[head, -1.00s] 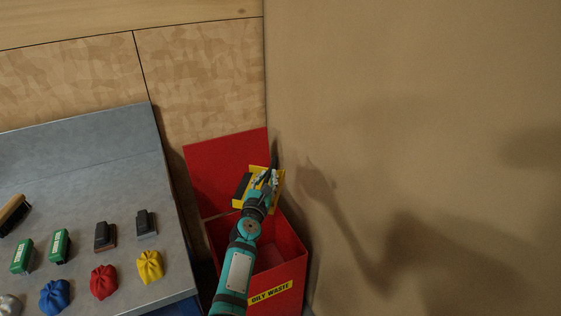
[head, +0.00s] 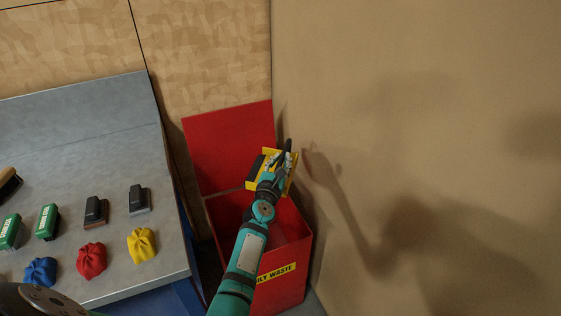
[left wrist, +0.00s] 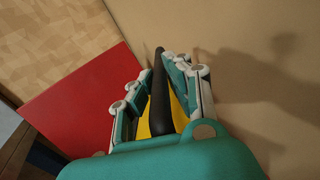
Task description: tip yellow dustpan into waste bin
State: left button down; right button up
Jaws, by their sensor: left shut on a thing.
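The yellow dustpan (head: 252,184) is held over the back part of the red waste bin (head: 290,262), in front of its raised lid (head: 228,143). My left gripper (head: 280,164) is shut on the dustpan's black handle, which also shows between the fingers in the left wrist view (left wrist: 158,85). A dark area shows beside the yellow pan; I cannot tell whether it is contents or part of the pan. The bin is open and its front carries a yellow label. My forearm hides part of the bin's opening. My right gripper is not in view.
A grey workbench (head: 100,180) stands left of the bin, with a yellow cloth (head: 141,245), a red cloth (head: 92,260), a blue cloth (head: 40,271), green boxes (head: 47,221) and dark blocks (head: 96,211). A tan wall (head: 420,130) rises close on the bin's right.

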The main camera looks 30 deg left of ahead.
pick_arm(q)
jog(key=shift+a+n, duration=0.25)
jog(key=shift+n, duration=0.05)
jog(key=shift+s+a, duration=0.1)
jog(key=shift+a, duration=0.15)
jog(key=shift+s+a+n, duration=0.15)
jog(key=shift+a+n, duration=0.6)
jog(key=shift+n, duration=0.25)
jog(key=a+n, duration=0.2)
jog(key=s+a+n, duration=0.1)
jog(key=a+n, duration=0.1)
jog(key=a+r+n, duration=0.1)
jog(key=a+n, duration=0.1)
jog(key=shift+s+a, duration=0.15)
jog(key=shift+a, duration=0.15)
jog(key=s+a+f+n+p, duration=0.1)
jog(key=a+n+p, duration=0.1)
jog(key=a+n, duration=0.4)
jog(key=shift+s+a, duration=0.25)
jog(key=shift+a, duration=0.35)
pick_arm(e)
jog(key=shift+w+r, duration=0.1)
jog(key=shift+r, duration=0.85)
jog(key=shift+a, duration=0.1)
